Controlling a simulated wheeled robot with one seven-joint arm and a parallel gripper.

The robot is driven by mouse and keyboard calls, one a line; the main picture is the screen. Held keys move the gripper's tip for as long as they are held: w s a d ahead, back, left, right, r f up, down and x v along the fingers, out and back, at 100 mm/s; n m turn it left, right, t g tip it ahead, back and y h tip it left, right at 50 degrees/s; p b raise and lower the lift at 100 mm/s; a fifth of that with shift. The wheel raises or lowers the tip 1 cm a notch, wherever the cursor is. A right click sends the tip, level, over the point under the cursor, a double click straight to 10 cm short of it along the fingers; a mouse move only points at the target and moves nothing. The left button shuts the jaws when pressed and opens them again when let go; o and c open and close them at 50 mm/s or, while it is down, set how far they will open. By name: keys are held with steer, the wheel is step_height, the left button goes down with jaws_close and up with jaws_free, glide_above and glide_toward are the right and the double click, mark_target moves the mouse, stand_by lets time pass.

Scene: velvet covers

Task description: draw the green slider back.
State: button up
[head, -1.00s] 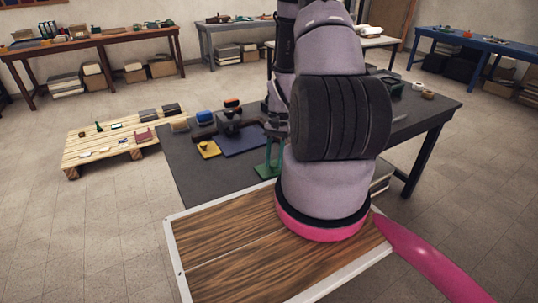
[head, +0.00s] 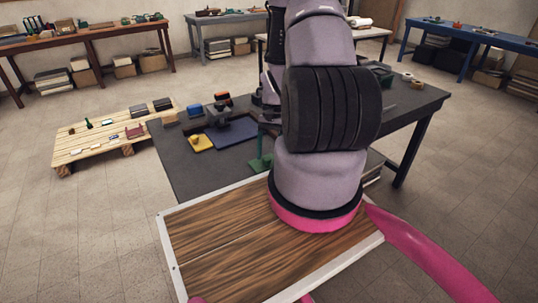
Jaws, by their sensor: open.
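A green piece (head: 260,162), which looks like the slider, stands on the dark table (head: 185,178) near its front edge, just left of my arm. Its upper part is partly covered by dark parts, and my arm hides what lies to its right. The end of my arm comes down behind its own thick links. Only a dark bit of my gripper (head: 268,124) shows, close above the green piece. It is open. I cannot tell whether it touches the green piece.
On the table's left are a blue flat plate (head: 232,134), a yellow piece (head: 201,142) and a dark block-like device. Small dark items stand at the right end. A wooden pallet (head: 75,150) with small things lies on the floor at left. Benches line the walls.

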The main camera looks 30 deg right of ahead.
steer(key=v, duration=1)
steer(key=w+a+r+n+t+h, duration=0.1)
steer(key=a+r+t, duration=0.25)
steer(key=r, duration=0.75)
steer(key=a+r+n+t+h, duration=0.15)
steer(key=a+r, duration=0.25)
steer(key=r, duration=0.7)
steer(key=s+a+r+n+t, duration=0.1)
steer(key=s+a+r+t, duration=0.1)
steer(key=s+r, duration=0.3)
steer(key=s+a+r+n+t+y, duration=0.1)
steer(key=s+a+r+t, duration=0.2)
steer(key=r, duration=0.7)
steer(key=s+a, duration=0.2)
steer(key=shift+s+a+t, duration=0.25)
steer(key=shift+s+t, duration=0.05)
steer(key=shift+s, duration=0.1)
